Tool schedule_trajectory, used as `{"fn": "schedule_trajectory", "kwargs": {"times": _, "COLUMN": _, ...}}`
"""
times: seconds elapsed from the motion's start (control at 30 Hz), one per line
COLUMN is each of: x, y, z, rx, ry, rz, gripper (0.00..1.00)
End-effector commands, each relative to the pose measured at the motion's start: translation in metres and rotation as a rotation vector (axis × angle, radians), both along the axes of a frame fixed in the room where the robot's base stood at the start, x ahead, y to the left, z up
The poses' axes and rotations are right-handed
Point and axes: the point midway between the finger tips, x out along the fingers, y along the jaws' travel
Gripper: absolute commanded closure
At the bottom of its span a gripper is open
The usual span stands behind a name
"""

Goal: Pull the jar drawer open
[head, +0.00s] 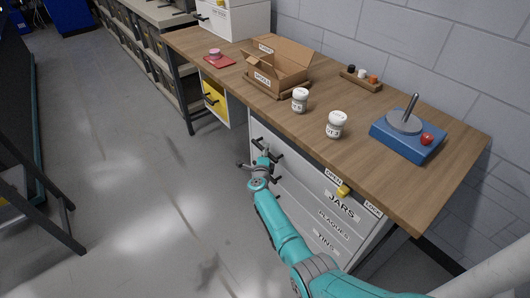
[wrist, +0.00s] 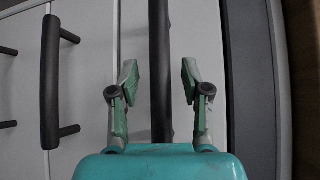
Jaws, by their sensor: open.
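The jar drawer (head: 318,187) is the top drawer of a white cabinet under the bench, labelled JARS. Its front looks flush with the cabinet. Its black bar handle (wrist: 160,30) runs between the two fingers of my gripper (wrist: 160,82) in the wrist view. The fingers are open, one on each side of the bar, with a gap to it on both sides. In the head view my gripper (head: 262,161) is at the handle end of the drawer front and partly hides the handle. A yellow latch (head: 343,190) sits above the drawer between the OPEN and LOCK labels, nearer OPEN.
A lower drawer handle (wrist: 50,80) is beside my gripper. The wooden bench top (head: 300,118) overhangs the drawers and holds two white jars (head: 336,125), a cardboard box (head: 280,65) and a blue base (head: 405,137). The floor (head: 165,200) before the cabinet is clear.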

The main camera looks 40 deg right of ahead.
Motion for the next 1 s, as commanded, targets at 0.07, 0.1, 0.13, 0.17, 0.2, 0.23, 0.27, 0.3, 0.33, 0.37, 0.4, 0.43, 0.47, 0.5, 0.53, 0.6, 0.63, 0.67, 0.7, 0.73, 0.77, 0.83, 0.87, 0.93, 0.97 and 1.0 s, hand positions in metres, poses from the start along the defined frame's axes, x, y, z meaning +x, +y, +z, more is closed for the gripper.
{"fn": "schedule_trajectory", "kwargs": {"times": 0.07, "x": 0.0025, "y": -0.0023, "z": 0.0002, "rx": 0.0, "ry": 0.0, "rz": 0.0, "gripper": 0.53}}
{"fn": "schedule_trajectory", "kwargs": {"times": 0.1, "x": 0.0028, "y": -0.0027, "z": -0.0001, "rx": 0.0, "ry": 0.0, "rz": 0.0, "gripper": 0.53}}
{"fn": "schedule_trajectory", "kwargs": {"times": 0.13, "x": 0.0031, "y": -0.0029, "z": -0.0004, "rx": 0.0, "ry": 0.0, "rz": 0.0, "gripper": 0.53}}
{"fn": "schedule_trajectory", "kwargs": {"times": 0.17, "x": 0.0033, "y": -0.003, "z": -0.0006, "rx": 0.001, "ry": 0.001, "rz": 0.0, "gripper": 0.53}}
{"fn": "schedule_trajectory", "kwargs": {"times": 0.2, "x": 0.0034, "y": -0.0031, "z": -0.0007, "rx": 0.001, "ry": 0.001, "rz": 0.0, "gripper": 0.53}}
{"fn": "schedule_trajectory", "kwargs": {"times": 0.23, "x": 0.0034, "y": -0.0031, "z": -0.0007, "rx": 0.001, "ry": 0.001, "rz": 0.0, "gripper": 0.53}}
{"fn": "schedule_trajectory", "kwargs": {"times": 0.27, "x": 0.0034, "y": -0.0031, "z": -0.0007, "rx": 0.001, "ry": 0.001, "rz": 0.001, "gripper": 0.53}}
{"fn": "schedule_trajectory", "kwargs": {"times": 0.3, "x": 0.0033, "y": -0.003, "z": -0.0007, "rx": 0.001, "ry": 0.001, "rz": 0.001, "gripper": 0.53}}
{"fn": "schedule_trajectory", "kwargs": {"times": 0.33, "x": 0.0034, "y": -0.0029, "z": -0.0006, "rx": 0.001, "ry": 0.001, "rz": 0.001, "gripper": 0.53}}
{"fn": "schedule_trajectory", "kwargs": {"times": 0.37, "x": 0.0034, "y": -0.0029, "z": -0.0006, "rx": 0.0, "ry": 0.0, "rz": 0.001, "gripper": 0.53}}
{"fn": "schedule_trajectory", "kwargs": {"times": 0.4, "x": 0.0034, "y": -0.0029, "z": -0.0006, "rx": 0.0, "ry": 0.0, "rz": 0.001, "gripper": 0.55}}
{"fn": "schedule_trajectory", "kwargs": {"times": 0.43, "x": 0.0033, "y": -0.0028, "z": -0.0006, "rx": 0.0, "ry": 0.0, "rz": 0.001, "gripper": 0.62}}
{"fn": "schedule_trajectory", "kwargs": {"times": 0.47, "x": 0.0033, "y": -0.0028, "z": -0.0006, "rx": 0.0, "ry": 0.0, "rz": 0.001, "gripper": 0.7}}
{"fn": "schedule_trajectory", "kwargs": {"times": 0.5, "x": 0.0033, "y": -0.0028, "z": -0.0005, "rx": 0.0, "ry": 0.0, "rz": 0.001, "gripper": 0.8}}
{"fn": "schedule_trajectory", "kwargs": {"times": 0.53, "x": 0.0033, "y": -0.0028, "z": -0.0005, "rx": 0.0, "ry": 0.0, "rz": 0.001, "gripper": 0.88}}
{"fn": "schedule_trajectory", "kwargs": {"times": 0.6, "x": 0.0033, "y": -0.0028, "z": -0.0005, "rx": 0.0, "ry": 0.0, "rz": 0.001, "gripper": 1.0}}
{"fn": "schedule_trajectory", "kwargs": {"times": 0.63, "x": 0.0033, "y": -0.0027, "z": -0.0005, "rx": 0.0, "ry": 0.0, "rz": 0.001, "gripper": 1.0}}
{"fn": "schedule_trajectory", "kwargs": {"times": 0.67, "x": 0.0033, "y": -0.0028, "z": -0.0005, "rx": 0.0, "ry": 0.0, "rz": 0.001, "gripper": 1.0}}
{"fn": "schedule_trajectory", "kwargs": {"times": 0.7, "x": 0.0033, "y": -0.0027, "z": -0.0006, "rx": 0.0, "ry": 0.0, "rz": 0.001, "gripper": 1.0}}
{"fn": "schedule_trajectory", "kwargs": {"times": 0.73, "x": 0.0033, "y": -0.0027, "z": -0.0006, "rx": 0.0, "ry": 0.0, "rz": 0.001, "gripper": 1.0}}
{"fn": "schedule_trajectory", "kwargs": {"times": 0.77, "x": 0.0033, "y": -0.0027, "z": -0.0006, "rx": 0.0, "ry": 0.0, "rz": 0.001, "gripper": 1.0}}
{"fn": "schedule_trajectory", "kwargs": {"times": 0.83, "x": 0.0033, "y": -0.0023, "z": -0.0006, "rx": 0.001, "ry": 0.001, "rz": 0.001, "gripper": 1.0}}
{"fn": "schedule_trajectory", "kwargs": {"times": 0.87, "x": 0.0033, "y": -0.0018, "z": -0.0006, "rx": 0.001, "ry": 0.001, "rz": 0.001, "gripper": 1.0}}
{"fn": "schedule_trajectory", "kwargs": {"times": 0.93, "x": 0.0034, "y": 0.0011, "z": -0.0005, "rx": 0.001, "ry": 0.0, "rz": 0.002, "gripper": 1.0}}
{"fn": "schedule_trajectory", "kwargs": {"times": 0.97, "x": 0.0034, "y": 0.0031, "z": -0.0005, "rx": 0.0, "ry": 0.001, "rz": 0.003, "gripper": 1.0}}
{"fn": "schedule_trajectory", "kwargs": {"times": 1.0, "x": 0.0036, "y": 0.0067, "z": -0.0004, "rx": -0.001, "ry": 0.0, "rz": 0.004, "gripper": 1.0}}
